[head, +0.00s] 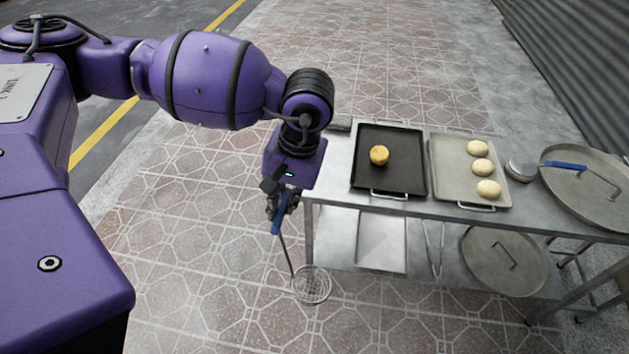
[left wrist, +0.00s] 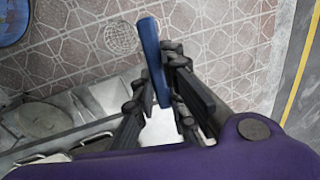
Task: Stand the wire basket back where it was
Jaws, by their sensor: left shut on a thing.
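The wire basket (head: 312,285) is a round mesh scoop on a long thin rod with a blue handle. It hangs mesh-down in front of the left end of the steel table. My left gripper (head: 279,200) is shut on the blue handle, left of the table's front left corner. In the left wrist view the blue handle crosses between the fingers of my left gripper (left wrist: 165,100), and the mesh of the wire basket (left wrist: 121,38) shows beyond it over the tiles. I cannot tell whether the mesh touches the floor. My right gripper is not in view.
The steel table (head: 342,190) holds a dark tray (head: 400,165) with one browned bun, a pale tray (head: 448,180) with three dough balls, and a large round lid (head: 590,195). Its lower shelf holds a metal pan (head: 382,240) and another lid (head: 503,262). Tiled floor in front is clear.

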